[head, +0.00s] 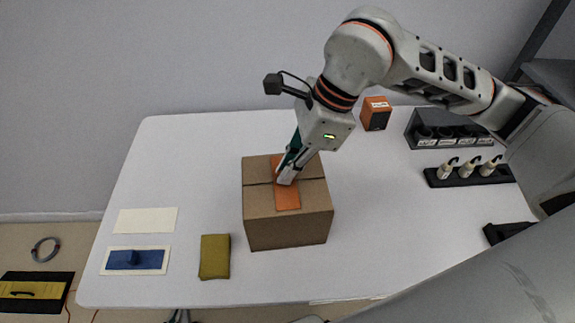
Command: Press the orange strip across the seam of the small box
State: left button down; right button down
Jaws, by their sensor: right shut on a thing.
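The small box (290,230) is brown cardboard and stands near the middle of the white table. A seam (257,184) runs left to right across its top. The orange strip (287,197) lies over the top, crossing the seam, with its near end close to the front edge. My right gripper (286,180) points down onto the strip about the middle of the box top and is shut on it. The gripper hides part of the strip and seam, so I cannot tell how flat it lies there. My left gripper is not in view.
An olive cloth (215,257), a blue pad (137,259) on a white base and a cream sheet (147,221) lie left. An orange block (375,114), a grey rack (425,133) and a black holder (440,180) with small bulb-like pieces stand right. The table behind the box is clear.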

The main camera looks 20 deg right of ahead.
jog(key=shift+s+f, duration=0.1)
jog(key=shift+f, duration=0.05)
jog(key=c, duration=2.1)
grip_release()
